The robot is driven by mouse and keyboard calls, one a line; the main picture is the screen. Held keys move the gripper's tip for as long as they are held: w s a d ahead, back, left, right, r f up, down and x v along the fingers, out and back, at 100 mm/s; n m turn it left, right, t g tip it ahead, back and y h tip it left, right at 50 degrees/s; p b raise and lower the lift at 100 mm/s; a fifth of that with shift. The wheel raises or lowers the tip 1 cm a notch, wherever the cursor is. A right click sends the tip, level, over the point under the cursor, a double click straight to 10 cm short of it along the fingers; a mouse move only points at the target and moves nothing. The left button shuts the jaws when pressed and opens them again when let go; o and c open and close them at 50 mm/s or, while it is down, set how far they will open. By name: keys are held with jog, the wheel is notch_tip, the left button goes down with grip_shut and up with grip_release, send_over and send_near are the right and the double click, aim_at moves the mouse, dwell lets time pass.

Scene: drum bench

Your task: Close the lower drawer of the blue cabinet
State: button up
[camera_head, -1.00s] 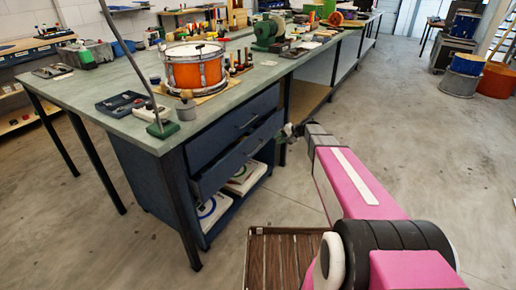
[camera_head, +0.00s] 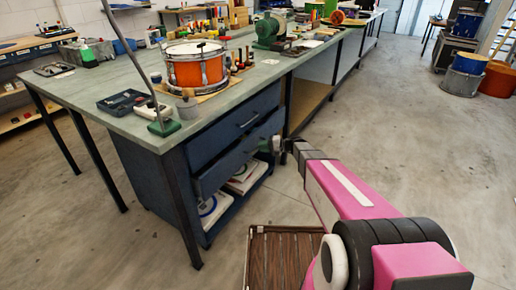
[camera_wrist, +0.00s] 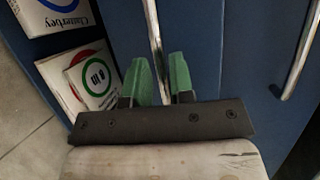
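The blue cabinet (camera_head: 150,180) stands under the near end of the bench. Its lower drawer (camera_head: 222,172) sticks out a little from the cabinet front; the upper drawer (camera_head: 232,128) looks shut. My gripper (camera_head: 272,146) is at the right part of the lower drawer's front; its fingers are hard to make out in the head view. In the wrist view my gripper (camera_wrist: 161,82) has two green fingers standing apart.
Below the drawer is an open shelf with white printed boxes (camera_wrist: 92,75). The upper drawer's handle (camera_wrist: 300,55) is at the right of the wrist view. A bench leg (camera_head: 180,205) stands at the cabinet's near corner.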

aim_at(253, 144)
jog(key=shift+x, duration=1.35)
jog(key=shift+c, duration=0.3)
grip_shut()
jog(key=shift+w+a, duration=0.6)
jog(key=shift+a, duration=0.35)
jog(key=shift+w+a, duration=0.6)
jog(key=shift+a, duration=0.35)
jog(key=shift+o, duration=0.3)
grip_release()
jog(key=shift+a, duration=0.1)
jog(key=v, duration=1.1)
